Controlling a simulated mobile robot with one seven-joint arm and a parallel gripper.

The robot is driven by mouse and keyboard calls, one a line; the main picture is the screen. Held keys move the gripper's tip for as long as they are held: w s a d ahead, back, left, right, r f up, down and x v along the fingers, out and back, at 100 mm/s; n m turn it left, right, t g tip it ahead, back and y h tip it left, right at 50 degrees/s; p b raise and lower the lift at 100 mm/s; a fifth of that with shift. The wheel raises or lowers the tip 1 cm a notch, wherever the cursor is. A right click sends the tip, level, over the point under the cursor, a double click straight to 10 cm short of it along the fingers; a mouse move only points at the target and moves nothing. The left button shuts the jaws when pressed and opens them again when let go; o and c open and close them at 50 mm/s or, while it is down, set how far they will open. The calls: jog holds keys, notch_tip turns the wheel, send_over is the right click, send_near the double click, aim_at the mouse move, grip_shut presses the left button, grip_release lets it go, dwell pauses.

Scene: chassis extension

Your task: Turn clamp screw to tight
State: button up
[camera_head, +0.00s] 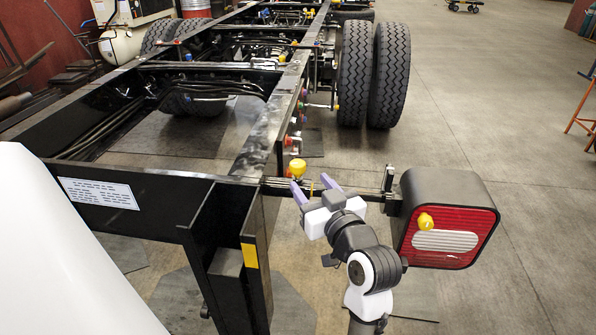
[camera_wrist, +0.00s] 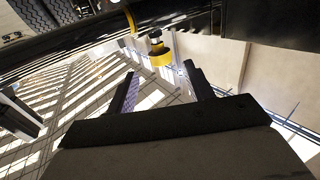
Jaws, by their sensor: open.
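My gripper (camera_head: 312,187) is open in the head view, with its two purple-faced fingers pointing up toward the dark cross bar (camera_head: 350,191) at the frame's rear.
A red tail lamp box (camera_head: 449,240) with a yellow knob is close to the right of my arm. The black chassis frame (camera_head: 140,208) fills the left, with a yellow-marked post (camera_head: 249,256). Twin tyres (camera_head: 373,75) stand behind. The floor at right is mostly clear.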

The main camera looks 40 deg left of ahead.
aim_at(297, 172)
jog(key=p+x, duration=0.1)
jog(key=x, duration=0.6)
jog(key=shift+w+a, duration=0.2)
jog(key=shift+a, duration=0.1)
jog(key=shift+c, duration=0.4)
jog(key=c, duration=0.9)
jog(key=shift+o, duration=0.2)
jog(key=shift+p, duration=0.35)
jog(key=shift+r+m+t+h+p, duration=0.1)
jog(key=shift+m+t+h+p, duration=0.25)
jog(key=shift+t, duration=0.25)
jog(key=m+t+h+p, duration=0.2)
jog(key=t+p, duration=0.1)
jog(key=shift+s+a+r+m, duration=0.1)
jog(key=shift+m, duration=0.25)
jog(key=shift+m+t+h+p, duration=0.55)
jog(key=shift+m+t+h, duration=0.85)
jog(key=shift+h, duration=0.35)
jog(key=o, duration=0.9)
